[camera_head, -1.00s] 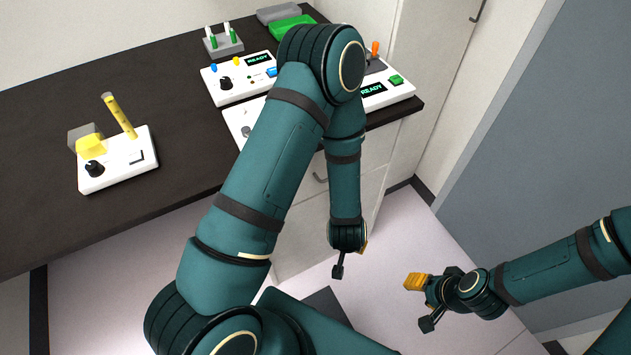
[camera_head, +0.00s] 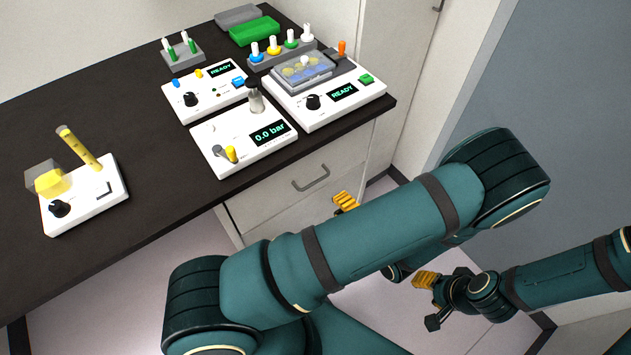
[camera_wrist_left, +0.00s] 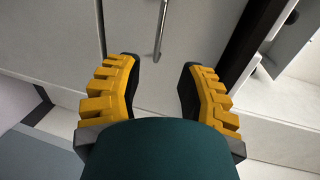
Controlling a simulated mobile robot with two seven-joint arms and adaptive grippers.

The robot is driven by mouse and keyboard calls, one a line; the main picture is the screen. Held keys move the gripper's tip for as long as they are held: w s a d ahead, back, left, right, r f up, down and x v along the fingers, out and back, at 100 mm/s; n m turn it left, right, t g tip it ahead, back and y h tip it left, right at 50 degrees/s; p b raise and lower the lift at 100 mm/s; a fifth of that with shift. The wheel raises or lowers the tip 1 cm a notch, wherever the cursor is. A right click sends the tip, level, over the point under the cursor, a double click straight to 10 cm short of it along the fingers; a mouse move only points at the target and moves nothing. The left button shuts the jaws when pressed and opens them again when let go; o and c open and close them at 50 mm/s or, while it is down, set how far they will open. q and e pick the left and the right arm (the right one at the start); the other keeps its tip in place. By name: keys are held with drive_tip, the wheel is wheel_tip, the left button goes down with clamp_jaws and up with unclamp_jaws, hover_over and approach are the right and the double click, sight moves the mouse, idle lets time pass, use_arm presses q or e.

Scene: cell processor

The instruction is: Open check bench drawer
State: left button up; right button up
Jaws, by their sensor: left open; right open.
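The bench drawer (camera_head: 275,199) is a pale front under the dark worktop, with a curved grey handle (camera_head: 311,179). The drawer looks shut. My left gripper (camera_head: 345,202) is right of and a little below the handle; one yellow finger shows and my own arm hides the rest. In the left wrist view the left gripper's (camera_wrist_left: 158,84) two yellow fingers are spread and empty. The handle (camera_wrist_left: 161,30) shows there as a bar ahead, between the finger lines but beyond the tips. My right gripper (camera_head: 428,300) is open and empty at the lower right, away from the bench.
The dark worktop (camera_head: 110,155) carries a pressure device (camera_head: 212,152) reading 0.0 bar, two READY devices (camera_head: 322,119) (camera_head: 182,97), a yellow-tube device (camera_head: 90,208) and racks. A tall pale cabinet (camera_head: 400,60) stands right of the bench. My left arm crosses the floor area before it.

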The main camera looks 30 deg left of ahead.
sight(315, 182)
use_arm(q)
drive_tip(key=b+x, duration=0.1)
drive_tip(key=x, duration=1)
drive_tip(key=shift+w+a+b, duration=0.15)
drive_tip(key=shift+b, duration=0.25)
clamp_jaws()
